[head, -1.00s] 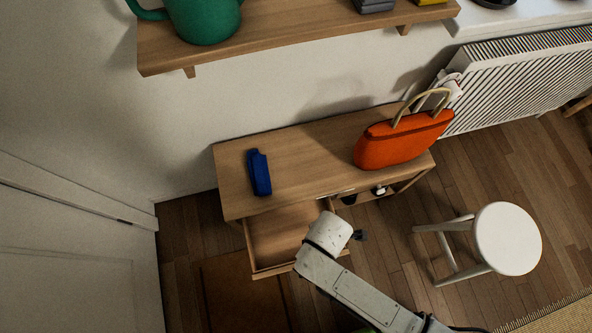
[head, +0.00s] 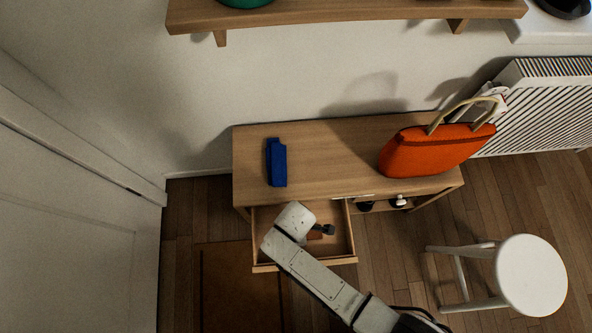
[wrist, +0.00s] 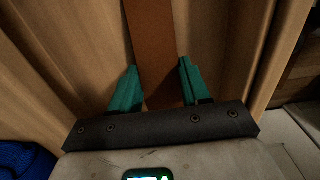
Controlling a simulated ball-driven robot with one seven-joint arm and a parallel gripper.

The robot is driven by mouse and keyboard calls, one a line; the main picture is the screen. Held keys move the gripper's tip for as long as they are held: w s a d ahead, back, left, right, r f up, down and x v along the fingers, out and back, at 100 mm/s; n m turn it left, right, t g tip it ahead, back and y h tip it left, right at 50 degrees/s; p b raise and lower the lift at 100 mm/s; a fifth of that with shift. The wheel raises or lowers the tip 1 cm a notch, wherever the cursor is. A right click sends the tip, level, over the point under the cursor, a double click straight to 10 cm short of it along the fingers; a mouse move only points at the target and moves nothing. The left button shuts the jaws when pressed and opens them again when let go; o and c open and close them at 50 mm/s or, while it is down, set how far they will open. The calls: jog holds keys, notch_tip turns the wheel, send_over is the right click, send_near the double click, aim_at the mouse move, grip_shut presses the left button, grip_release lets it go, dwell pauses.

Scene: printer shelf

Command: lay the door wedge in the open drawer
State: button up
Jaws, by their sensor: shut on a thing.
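The door wedge is a brown strip (wrist: 152,40) between my gripper's teal fingers (wrist: 157,80) in the wrist view. My gripper is shut on it, and its near end lies between the fingers. In the head view, a small reddish-brown bit of the wedge (head: 314,236) shows beside my gripper (head: 324,231), over the open drawer (head: 338,260). My arm hides part of the drawer. Pale wooden drawer surfaces (wrist: 220,50) surround the wedge in the wrist view. I cannot tell whether the wedge touches the drawer floor.
A blue object (head: 277,162) and an orange handbag (head: 430,152) stand on the cabinet top (head: 335,150). A white stool (head: 532,275) is at the right. A wall shelf (head: 340,14) hangs above. A brown mat (head: 235,290) lies on the floor below the drawer.

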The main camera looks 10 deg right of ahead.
jog(key=o, duration=1.2)
jog(key=shift+o, duration=0.2)
notch_tip(320, 180, up, 12)
jog(key=p, duration=0.4)
jog(key=s+d+r+m, duration=0.2)
jog(key=d+r+m, duration=0.3)
jog(key=d, duration=0.3)
jog(key=s+d+r+m, duration=0.3)
jog(key=d+r+m, duration=0.2)
jog(key=d+m, duration=0.2)
jog(key=s+d+r+m+t, duration=0.1)
jog(key=s+d+r+m, duration=0.1)
jog(key=d+r+m, duration=0.4)
jog(key=d, duration=0.4)
jog(key=shift+s+d, duration=0.15)
jog(key=shift+s, duration=0.1)
